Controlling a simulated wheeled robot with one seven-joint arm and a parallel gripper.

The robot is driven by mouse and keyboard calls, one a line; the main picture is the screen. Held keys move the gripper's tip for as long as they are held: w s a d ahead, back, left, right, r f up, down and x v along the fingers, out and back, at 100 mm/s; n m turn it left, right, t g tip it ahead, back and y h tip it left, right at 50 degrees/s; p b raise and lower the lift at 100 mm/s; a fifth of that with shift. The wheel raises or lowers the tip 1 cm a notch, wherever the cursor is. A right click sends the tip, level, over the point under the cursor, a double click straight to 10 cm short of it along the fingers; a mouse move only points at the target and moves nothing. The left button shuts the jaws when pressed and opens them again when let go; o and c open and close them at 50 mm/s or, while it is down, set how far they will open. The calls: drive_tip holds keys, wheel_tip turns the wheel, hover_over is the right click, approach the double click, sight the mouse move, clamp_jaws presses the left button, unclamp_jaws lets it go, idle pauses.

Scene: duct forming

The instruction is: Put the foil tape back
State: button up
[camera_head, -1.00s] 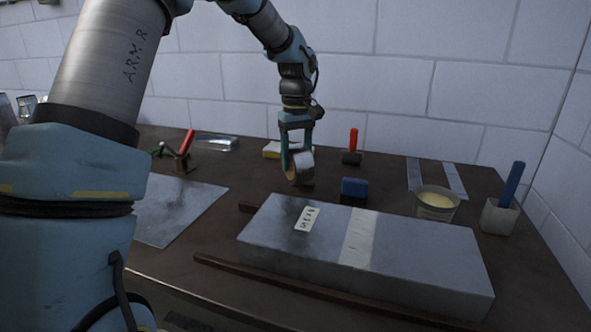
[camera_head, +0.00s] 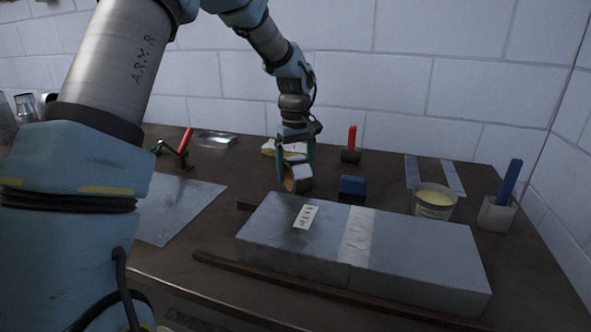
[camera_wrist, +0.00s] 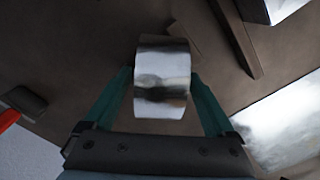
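The foil tape (camera_head: 301,174) is a silver roll with a tan core, standing on its rim on the dark bench behind the grey duct block. My gripper (camera_head: 296,176) points down over it, one green finger on each side. In the wrist view the tape (camera_wrist: 162,78) lies between the two fingertips (camera_wrist: 161,80), with a thin gap on the left; contact on the right is hard to tell. The fingers look spread and the roll appears to rest on the bench. Its underside is hidden.
The labelled duct block (camera_head: 400,255) fills the front. A blue block (camera_head: 353,188) stands right of the tape, a red-handled roller (camera_head: 351,145) behind it. A tub (camera_head: 433,202) and a cup with a blue handle (camera_head: 497,214) stand right. A metal sheet (camera_head: 180,205) lies left.

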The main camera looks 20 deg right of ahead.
wheel_tip(320, 180, up, 13)
drive_tip(key=shift+f+b, duration=0.2)
drive_tip(key=shift+b, duration=0.35)
drive_tip(key=s+a+f, duration=0.1)
drive_tip(key=a+f, duration=0.2)
drive_tip(key=a, duration=0.4)
drive_tip(key=s+a+f+m, duration=0.1)
drive_tip(key=a+f, duration=0.1)
drive_tip(key=a, duration=0.5)
drive_tip(key=s+a+f, duration=0.1)
drive_tip(key=a+f, duration=0.2)
drive_tip(key=a, duration=0.4)
drive_tip(key=shift+m+t, duration=0.6)
drive_tip(key=shift+t, duration=0.2)
drive_tip(key=s+a+f, duration=0.1)
drive_tip(key=s+a, duration=0.2)
drive_tip(key=a, duration=0.1)
drive_tip(key=s+a+f, duration=0.2)
drive_tip(key=s+a, duration=0.1)
drive_tip(key=s+a+f, duration=0.2)
drive_tip(key=s+a, duration=0.1)
drive_tip(key=a, duration=0.1)
drive_tip(key=shift+a+f, duration=0.1)
drive_tip(key=shift+a, duration=0.25)
drive_tip(key=shift+r+p, duration=0.7)
drive_tip(key=shift+p, duration=0.05)
drive_tip(key=shift+f, duration=0.2)
